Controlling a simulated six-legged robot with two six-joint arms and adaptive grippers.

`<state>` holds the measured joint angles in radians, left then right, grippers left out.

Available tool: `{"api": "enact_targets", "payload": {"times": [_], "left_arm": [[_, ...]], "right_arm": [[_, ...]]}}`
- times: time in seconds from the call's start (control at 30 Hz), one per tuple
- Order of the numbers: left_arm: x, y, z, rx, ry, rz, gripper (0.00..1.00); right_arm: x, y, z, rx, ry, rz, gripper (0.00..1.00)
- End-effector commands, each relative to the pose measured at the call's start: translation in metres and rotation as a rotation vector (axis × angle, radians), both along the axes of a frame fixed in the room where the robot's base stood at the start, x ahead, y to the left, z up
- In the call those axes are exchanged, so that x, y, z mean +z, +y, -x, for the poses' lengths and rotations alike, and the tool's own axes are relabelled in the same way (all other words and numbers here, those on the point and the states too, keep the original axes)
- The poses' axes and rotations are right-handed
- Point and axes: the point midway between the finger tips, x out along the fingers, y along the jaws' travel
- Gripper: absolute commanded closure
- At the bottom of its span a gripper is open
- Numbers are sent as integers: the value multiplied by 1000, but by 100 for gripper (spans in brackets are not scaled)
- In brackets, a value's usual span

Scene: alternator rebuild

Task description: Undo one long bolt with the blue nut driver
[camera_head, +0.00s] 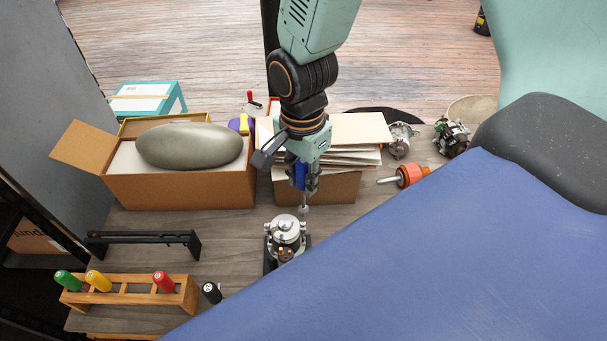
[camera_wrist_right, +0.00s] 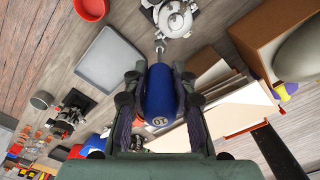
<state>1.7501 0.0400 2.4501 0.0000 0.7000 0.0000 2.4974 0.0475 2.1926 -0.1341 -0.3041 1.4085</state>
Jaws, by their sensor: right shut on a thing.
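My right gripper (camera_head: 303,184) is shut on the blue nut driver (camera_head: 301,174), which hangs upright with its shaft down. In the right wrist view the blue handle (camera_wrist_right: 160,97), marked 10, sits between both fingers. Its silver socket end points at the alternator (camera_head: 286,233), a silver round unit on a dark base. The socket is just above or at the alternator's far edge; I cannot tell whether it touches. The alternator also shows at the top of the right wrist view (camera_wrist_right: 173,17). The long bolts are too small to make out. My left gripper is not in view.
A wooden rack (camera_head: 127,287) holds green, yellow and red drivers; a black-handled one (camera_head: 212,293) is beside it. Cardboard boxes (camera_head: 180,190) stand beyond the alternator. An orange-handled tool (camera_head: 409,176) lies right.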

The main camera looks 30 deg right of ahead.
Motion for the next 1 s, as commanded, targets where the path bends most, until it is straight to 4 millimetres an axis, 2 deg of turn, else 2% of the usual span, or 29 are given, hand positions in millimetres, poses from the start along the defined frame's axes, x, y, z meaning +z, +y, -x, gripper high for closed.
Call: {"api": "enact_targets", "payload": {"times": [0.1, 0.37, 0.8, 1.0], "left_arm": [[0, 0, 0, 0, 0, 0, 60], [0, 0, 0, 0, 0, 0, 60], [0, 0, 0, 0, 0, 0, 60], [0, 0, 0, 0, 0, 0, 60]], "right_arm": [[0, 0, 0, -118, 0, 1, 100], [0, 0, -1, -260, 0, 1, 100], [0, 0, -2, -750, 0, 0, 100], [0, 0, -2, -811, 0, -1, 100]]}}
